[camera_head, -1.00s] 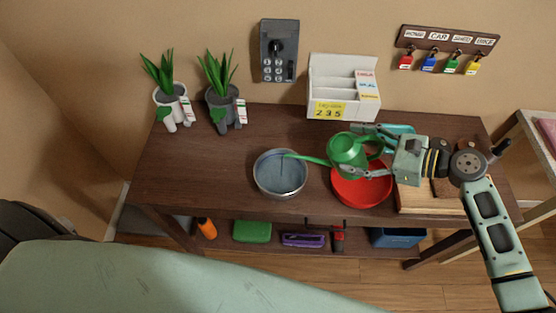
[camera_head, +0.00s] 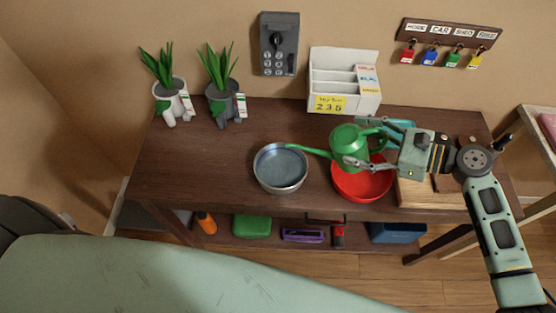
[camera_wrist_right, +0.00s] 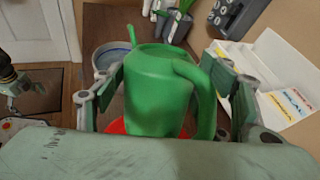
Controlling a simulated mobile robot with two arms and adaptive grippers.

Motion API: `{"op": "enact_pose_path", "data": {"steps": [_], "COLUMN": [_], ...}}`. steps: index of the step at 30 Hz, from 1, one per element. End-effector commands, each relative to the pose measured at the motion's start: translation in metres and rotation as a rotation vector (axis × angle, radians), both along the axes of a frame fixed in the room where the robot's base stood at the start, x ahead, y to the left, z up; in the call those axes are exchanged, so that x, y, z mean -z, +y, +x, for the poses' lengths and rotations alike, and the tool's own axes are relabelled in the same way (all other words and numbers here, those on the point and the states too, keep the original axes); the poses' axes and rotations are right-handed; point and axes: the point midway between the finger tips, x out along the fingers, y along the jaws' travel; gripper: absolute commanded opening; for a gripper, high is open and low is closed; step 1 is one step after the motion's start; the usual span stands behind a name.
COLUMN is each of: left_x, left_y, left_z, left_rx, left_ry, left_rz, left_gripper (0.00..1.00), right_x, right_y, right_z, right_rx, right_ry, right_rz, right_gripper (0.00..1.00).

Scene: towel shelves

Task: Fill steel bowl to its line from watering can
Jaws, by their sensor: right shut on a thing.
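The green watering can (camera_head: 343,146) is held above the table, and its spout points left, with the tip over the right rim of the steel bowl (camera_head: 281,187). No stream shows from the spout. The bowl holds bluish water; I cannot make out its line. My right gripper (camera_head: 364,142) is shut on the watering can, one finger on each side. The right wrist view shows the can (camera_wrist_right: 155,95) upright between the fingers, with the bowl (camera_wrist_right: 105,57) partly hidden behind it. Green arm parts at that view's left edge may be my left arm; its gripper state is unclear.
A red bowl (camera_head: 362,188) stands under the can. A wooden board (camera_head: 430,197) lies to the right. A white sorter (camera_head: 344,85) and two potted plants (camera_head: 172,103) stand at the back. The table left of the steel bowl is clear.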

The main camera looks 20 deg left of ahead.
Motion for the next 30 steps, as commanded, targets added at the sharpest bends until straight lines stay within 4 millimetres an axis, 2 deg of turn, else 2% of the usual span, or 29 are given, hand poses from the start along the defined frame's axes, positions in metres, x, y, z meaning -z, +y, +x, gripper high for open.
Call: {"op": "enact_pose_path", "data": {"steps": [1,5,7,11,20,30], "left_x": [0.026,0.055,0.066,0.060,0.073,0.072], "left_y": [0.000,-0.001,-0.001,-0.001,-0.001,-0.001], "left_z": [0.000,-0.001,-0.001,0.000,0.000,0.000], "left_rx": [0.000,0.000,0.000,0.000,0.000,0.000], "left_ry": [0.000,0.000,0.000,0.000,-0.001,-0.002], "left_rz": [0.000,0.000,0.000,0.000,0.000,0.000], "left_gripper": [0.93,0.93,0.93,0.93,0.93,0.93], "right_x": [0.018,0.031,0.030,0.019,0.023,0.020], "right_y": [-0.003,-0.007,-0.008,-0.008,-0.008,-0.009], "right_z": [0.001,0.003,0.003,0.003,0.003,0.003], "right_rx": [0.005,0.004,0.003,0.000,-0.002,-0.002], "right_ry": [0.023,0.059,0.083,0.092,0.117,0.120], "right_rz": [0.060,0.177,0.253,0.281,0.349,0.356], "right_gripper": [0.20,0.20,0.20,0.20,0.20,0.20]}}
